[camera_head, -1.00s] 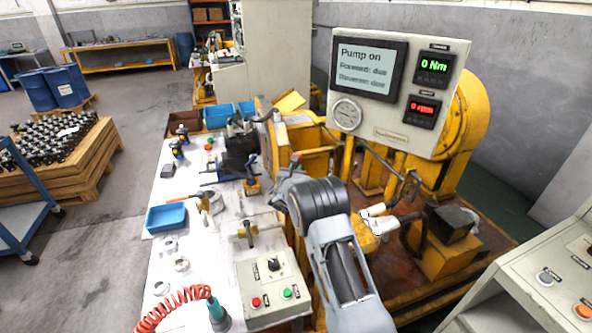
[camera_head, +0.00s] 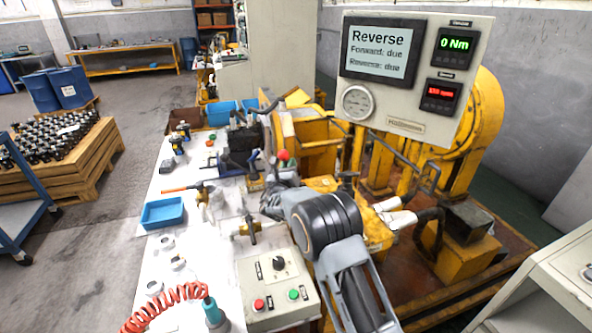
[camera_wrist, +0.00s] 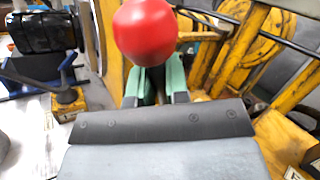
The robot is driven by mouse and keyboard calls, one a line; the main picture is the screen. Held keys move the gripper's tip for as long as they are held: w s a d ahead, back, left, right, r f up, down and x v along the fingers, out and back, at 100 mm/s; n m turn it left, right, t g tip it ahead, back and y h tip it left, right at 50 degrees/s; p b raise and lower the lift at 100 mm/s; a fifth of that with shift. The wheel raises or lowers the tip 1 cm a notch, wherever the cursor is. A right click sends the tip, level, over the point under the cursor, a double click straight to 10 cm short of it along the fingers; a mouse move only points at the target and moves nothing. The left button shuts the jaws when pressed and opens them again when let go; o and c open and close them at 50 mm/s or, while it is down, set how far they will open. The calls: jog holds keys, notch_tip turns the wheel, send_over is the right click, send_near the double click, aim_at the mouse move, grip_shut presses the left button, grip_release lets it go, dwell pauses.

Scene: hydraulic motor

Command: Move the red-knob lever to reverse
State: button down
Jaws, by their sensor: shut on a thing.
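The red knob (camera_head: 283,155) of the lever stands at the near end of the yellow test rig in the head view. In the wrist view the red knob (camera_wrist: 144,30) sits large at the top centre, just beyond my fingertips. My gripper (camera_wrist: 157,88) has green fingers shut on the lever below the knob; the lever's shaft is mostly hidden by the fingers and knob. In the head view my arm hides most of my gripper. The display (camera_head: 379,50) reads "Reverse", with "Forward: due" and "Reverse: due" below it.
The torque readout (camera_head: 459,44) shows 0 Nm; the red rpm readout (camera_head: 440,96) is too blurred to read surely. A control box (camera_head: 277,290) with a black selector, a red button and a green button sits on the white bench. A blue tray (camera_head: 163,213) lies farther left.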

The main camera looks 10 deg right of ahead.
jog(key=shift+a+f, duration=0.1)
jog(key=shift+a, duration=0.1)
jog(key=c, duration=1.1)
grip_release()
jog(key=b+v, duration=0.1)
jog(key=v, duration=1.3)
jog(key=shift+f, duration=0.1)
